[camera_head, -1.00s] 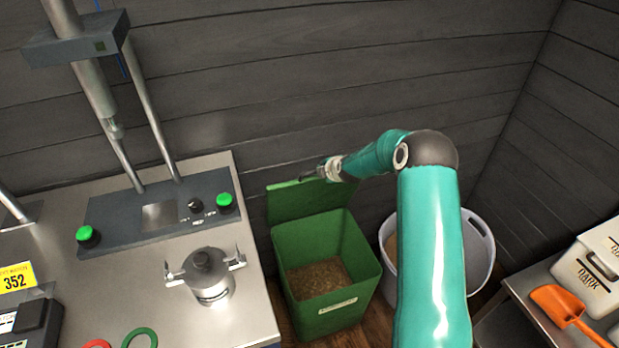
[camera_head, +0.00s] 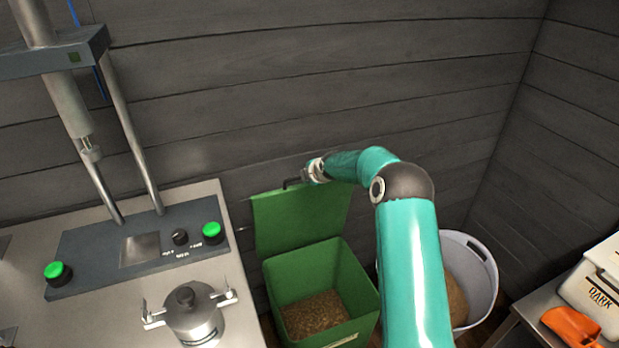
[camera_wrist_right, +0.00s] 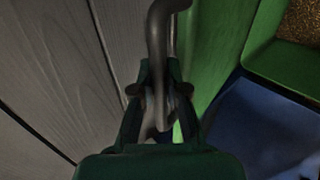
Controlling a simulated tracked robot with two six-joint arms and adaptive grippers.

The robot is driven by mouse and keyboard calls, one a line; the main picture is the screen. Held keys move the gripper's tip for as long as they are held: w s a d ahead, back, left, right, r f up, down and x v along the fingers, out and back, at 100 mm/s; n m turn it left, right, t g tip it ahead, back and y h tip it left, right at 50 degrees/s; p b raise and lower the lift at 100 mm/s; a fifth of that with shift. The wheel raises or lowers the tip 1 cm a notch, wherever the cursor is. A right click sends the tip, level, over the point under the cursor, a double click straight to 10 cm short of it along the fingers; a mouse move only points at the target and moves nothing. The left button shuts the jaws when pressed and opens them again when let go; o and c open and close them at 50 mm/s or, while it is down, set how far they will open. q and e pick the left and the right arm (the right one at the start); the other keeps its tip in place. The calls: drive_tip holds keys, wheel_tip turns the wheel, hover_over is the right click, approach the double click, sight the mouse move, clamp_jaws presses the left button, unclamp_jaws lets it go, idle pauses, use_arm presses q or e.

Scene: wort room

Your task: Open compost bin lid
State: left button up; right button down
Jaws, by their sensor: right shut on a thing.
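The green compost bin (camera_head: 352,281) stands on the floor right of the steel bench, with brown grainy matter inside. Its green lid (camera_head: 290,226) stands up along the bin's back edge, close to the wall, so the bin's mouth is uncovered. My right gripper (camera_head: 303,180) is at the lid's top edge. In the right wrist view the gripper (camera_wrist_right: 163,112) is shut on a bent grey handle (camera_wrist_right: 160,35) beside the green lid (camera_wrist_right: 215,50). The fingertips are dark and partly hidden there. My left gripper is not in view.
A white bucket (camera_head: 483,272) with brown contents stands right of the bin, partly behind my arm. The steel bench (camera_head: 90,318) at left holds a metal pot (camera_head: 192,312) and a device with green buttons (camera_head: 140,245). The plank wall (camera_head: 260,100) is close behind the lid.

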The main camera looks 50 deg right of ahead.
drive_tip(key=c, duration=1.2)
unclamp_jaws()
drive_tip(key=shift+s+r, duration=0.1)
drive_tip(key=shift+a, duration=0.1)
drive_tip(key=v, duration=1.1)
drive_tip(key=shift+s+r, duration=0.25)
drive_tip(key=shift+s, duration=0.05)
